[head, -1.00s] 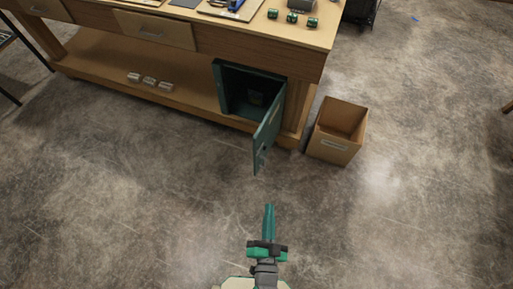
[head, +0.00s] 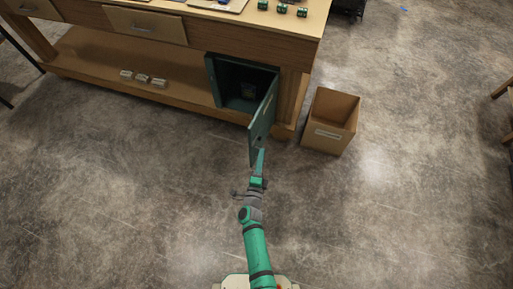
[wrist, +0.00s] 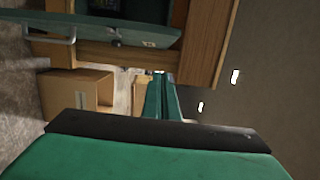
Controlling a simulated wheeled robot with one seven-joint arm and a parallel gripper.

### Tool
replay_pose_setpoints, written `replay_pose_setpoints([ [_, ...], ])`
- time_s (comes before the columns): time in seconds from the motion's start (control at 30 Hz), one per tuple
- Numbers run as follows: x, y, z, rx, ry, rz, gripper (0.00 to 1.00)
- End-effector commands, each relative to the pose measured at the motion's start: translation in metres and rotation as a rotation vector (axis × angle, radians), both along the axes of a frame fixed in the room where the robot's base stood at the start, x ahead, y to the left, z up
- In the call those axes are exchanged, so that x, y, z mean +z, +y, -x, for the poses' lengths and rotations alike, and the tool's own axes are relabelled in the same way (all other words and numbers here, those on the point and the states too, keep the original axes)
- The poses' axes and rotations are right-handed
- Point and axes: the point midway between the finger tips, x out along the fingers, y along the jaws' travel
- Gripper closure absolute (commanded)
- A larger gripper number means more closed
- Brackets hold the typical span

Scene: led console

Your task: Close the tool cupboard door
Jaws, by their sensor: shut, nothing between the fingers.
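The tool cupboard (head: 212,82) is a dark green box under the workbench. Its green door (head: 263,120) stands wide open, swung out toward me, hinged on the right side. My gripper (head: 261,153) is shut and empty, with its tips at the door's lower outer end, on the right. I cannot tell whether they touch the door. In the wrist view the shut fingers (wrist: 161,78) point forward, and a green panel (wrist: 105,30) with a bar handle (wrist: 50,39), which looks like the door, lies above and left of them.
An open cardboard box (head: 322,136) stands on the floor right of the cupboard. The wooden workbench (head: 195,50) has drawers and a lower shelf holding several small pale blocks (head: 142,78). The floor in front is clear.

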Motion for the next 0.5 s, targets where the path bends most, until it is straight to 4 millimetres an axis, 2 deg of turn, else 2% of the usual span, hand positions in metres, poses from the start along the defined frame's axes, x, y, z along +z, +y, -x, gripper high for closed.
replay_pose_setpoints([
  [0.37,0.001,-0.005,-0.067,0.007,-0.001,0.0,1.0],
  [0.5,0.001,-0.013,-0.089,0.0,0.0,0.001,1.0],
])
